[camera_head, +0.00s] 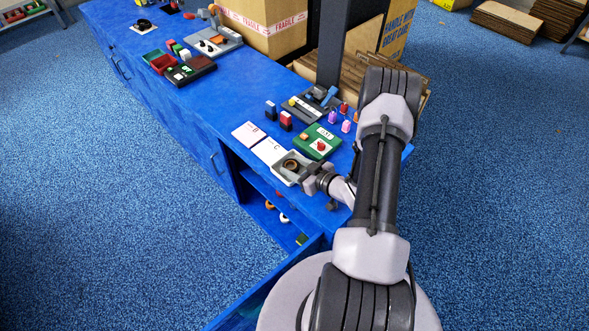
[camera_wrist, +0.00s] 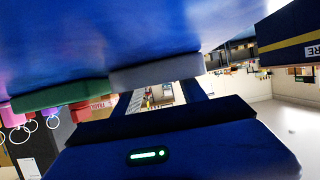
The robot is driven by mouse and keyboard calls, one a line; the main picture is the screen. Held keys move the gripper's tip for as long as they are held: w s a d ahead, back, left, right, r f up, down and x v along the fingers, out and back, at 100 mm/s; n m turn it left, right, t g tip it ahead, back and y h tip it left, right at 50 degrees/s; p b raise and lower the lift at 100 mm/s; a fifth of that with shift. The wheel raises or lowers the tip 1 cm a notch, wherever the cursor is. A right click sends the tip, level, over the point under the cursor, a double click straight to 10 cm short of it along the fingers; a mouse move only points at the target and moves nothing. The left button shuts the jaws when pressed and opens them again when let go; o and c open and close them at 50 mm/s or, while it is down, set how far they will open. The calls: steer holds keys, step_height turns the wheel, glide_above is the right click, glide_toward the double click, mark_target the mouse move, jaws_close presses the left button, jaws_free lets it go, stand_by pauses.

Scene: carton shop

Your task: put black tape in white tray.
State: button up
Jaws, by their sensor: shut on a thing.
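A small pale grey-white tray (camera_head: 278,170) stands near the front edge of the blue bench. A dark ring with a brownish tint, looking like a tape roll (camera_head: 291,165), lies inside it. My gripper (camera_head: 308,178) is low at the tray's right side, shut, and seems to hold its near right edge; the exact contact is hidden. In the upside-down wrist view the grey tray wall (camera_wrist: 157,71) lies right at my dark fingers. A second, black ring (camera_head: 143,25) lies on a white square at the bench's far end.
A green box (camera_head: 317,142) sits just behind the tray, with white cards (camera_head: 249,133) to its left. Dark organisers and small coloured items stand further back. An open drawer (camera_head: 290,221) below holds several rolls. The bench middle (camera_head: 225,105) is fairly clear; a big carton (camera_head: 270,22) stands behind.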

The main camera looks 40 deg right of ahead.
steer(key=shift+r, duration=0.1)
steer(key=shift+f, duration=0.2)
steer(key=o, duration=1)
steer(key=shift+o, duration=0.2)
steer(key=shift+r, duration=0.1)
